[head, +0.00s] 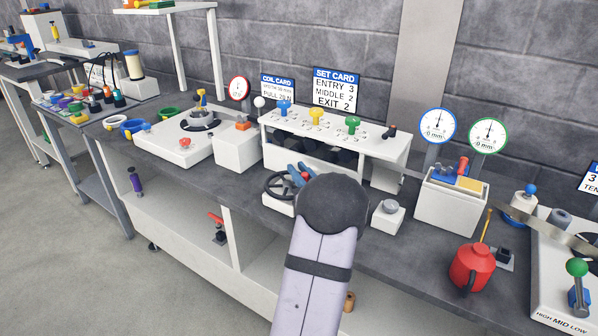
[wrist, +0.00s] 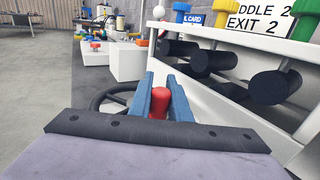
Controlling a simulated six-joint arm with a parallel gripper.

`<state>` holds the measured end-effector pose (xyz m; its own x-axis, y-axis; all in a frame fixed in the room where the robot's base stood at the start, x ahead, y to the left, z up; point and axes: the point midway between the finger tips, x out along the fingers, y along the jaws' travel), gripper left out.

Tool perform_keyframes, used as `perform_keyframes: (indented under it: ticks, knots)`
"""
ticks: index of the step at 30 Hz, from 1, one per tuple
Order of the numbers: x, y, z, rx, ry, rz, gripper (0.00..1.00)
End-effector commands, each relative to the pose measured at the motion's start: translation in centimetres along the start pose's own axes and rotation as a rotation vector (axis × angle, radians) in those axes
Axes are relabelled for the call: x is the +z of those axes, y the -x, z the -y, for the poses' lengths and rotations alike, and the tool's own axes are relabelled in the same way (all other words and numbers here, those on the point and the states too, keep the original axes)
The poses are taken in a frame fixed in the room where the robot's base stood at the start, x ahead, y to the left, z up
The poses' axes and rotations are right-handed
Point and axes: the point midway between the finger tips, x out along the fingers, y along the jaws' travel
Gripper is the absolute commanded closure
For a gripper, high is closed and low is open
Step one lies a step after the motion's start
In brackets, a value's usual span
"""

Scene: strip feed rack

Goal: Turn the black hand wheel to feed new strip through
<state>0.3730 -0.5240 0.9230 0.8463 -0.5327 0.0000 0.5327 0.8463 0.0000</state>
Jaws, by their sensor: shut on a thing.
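The black hand wheel (head: 271,187) sits on a small white block at the front of the bench, left of my arm in the head view. In the wrist view its rim (wrist: 97,101) shows to the left of and behind my fingers. My gripper (head: 299,174) is at the wheel's right side. In the wrist view its blue fingers (wrist: 160,100) are shut on a red knob (wrist: 158,104), which appears to be the wheel's handle. My arm hides part of the wheel and its block.
The white roller rack (head: 388,148) stands right behind, with dark rollers (wrist: 275,86) close to my gripper's right. A set card (head: 337,90) reads entry 3, middle 2, exit 2. A white block with a grey knob (head: 390,206) and a red oil can (head: 471,266) stand to the right.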

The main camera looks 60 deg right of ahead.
Motion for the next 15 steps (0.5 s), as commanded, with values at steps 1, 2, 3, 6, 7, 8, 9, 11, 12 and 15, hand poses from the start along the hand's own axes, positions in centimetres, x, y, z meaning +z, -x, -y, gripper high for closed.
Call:
perform_keyframes:
  ticks: [1,2,3,6,7,8,9,11,12,15]
  knots:
    - [-0.01,-0.02,0.04,0.005,0.0,0.001,1.0]
    - [-0.01,-0.05,0.06,0.011,0.001,0.002,1.0]
    - [0.0,-0.11,0.09,0.023,0.001,0.003,1.0]
    - [-0.01,-0.32,0.16,0.07,0.002,0.005,1.0]
    - [-0.02,-0.37,0.19,0.089,0.002,0.005,1.0]
    - [0.0,-0.42,0.22,0.109,0.003,0.006,1.0]
    - [0.0,-0.53,0.24,0.137,0.003,0.005,1.0]
    - [0.03,-0.68,0.19,0.181,0.003,0.005,1.0]
    - [0.06,-0.76,0.21,0.207,0.003,0.005,1.0]
    - [0.14,-0.99,0.18,0.271,0.003,0.006,1.0]
